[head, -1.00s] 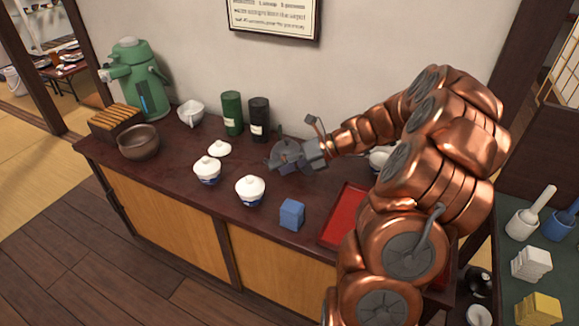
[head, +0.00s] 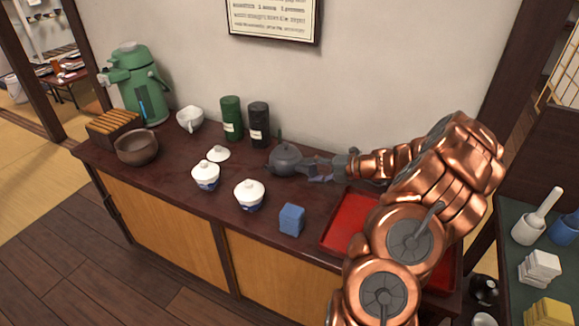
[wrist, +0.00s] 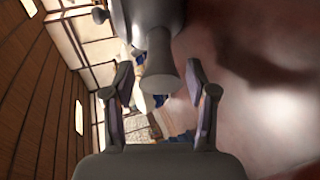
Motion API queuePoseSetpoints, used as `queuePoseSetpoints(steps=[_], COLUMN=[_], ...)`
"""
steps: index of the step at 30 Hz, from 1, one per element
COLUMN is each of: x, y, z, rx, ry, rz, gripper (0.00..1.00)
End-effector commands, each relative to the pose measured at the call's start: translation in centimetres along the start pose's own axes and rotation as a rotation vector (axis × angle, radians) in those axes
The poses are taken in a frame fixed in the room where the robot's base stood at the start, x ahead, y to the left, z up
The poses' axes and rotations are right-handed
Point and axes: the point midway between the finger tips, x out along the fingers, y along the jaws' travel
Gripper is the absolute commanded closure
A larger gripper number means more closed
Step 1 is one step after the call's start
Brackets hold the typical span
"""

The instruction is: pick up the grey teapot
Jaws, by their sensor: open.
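The grey teapot (head: 286,158) stands upright on the dark red-brown counter, in front of the wall and right of the black canister. Its flared side handle points right, toward my gripper (head: 309,168). In the wrist view the teapot's body (wrist: 150,14) is at the top, and its handle (wrist: 160,62) reaches down between the two fingers of my gripper (wrist: 158,82). The fingers are apart, with a gap visible on each side of the handle. In the head view the handle is partly hidden by the fingers.
Black (head: 259,124) and green canisters (head: 231,118) stand left of the teapot. A red tray (head: 346,222) lies right, partly behind my arm. Bare counter lies between teapot and blue box.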

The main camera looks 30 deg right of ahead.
Motion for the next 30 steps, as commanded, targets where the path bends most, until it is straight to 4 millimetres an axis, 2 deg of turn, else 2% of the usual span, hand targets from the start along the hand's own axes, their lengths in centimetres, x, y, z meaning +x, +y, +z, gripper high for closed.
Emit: queuePoseSetpoints(steps=[3, 7, 17, 30], x=[1.9, 3.1, 3.5, 3.5], y=[0.0, 0.1, 0.1, 0.1], z=[-0.3, -0.3, -0.2, -0.2], rx=[-0.001, -0.002, -0.002, -0.003], ry=[0.004, 0.005, 0.001, 0.001], rz=[0.001, 0.001, 0.0, 0.0], gripper=[0.43, 0.43, 0.44, 0.9])
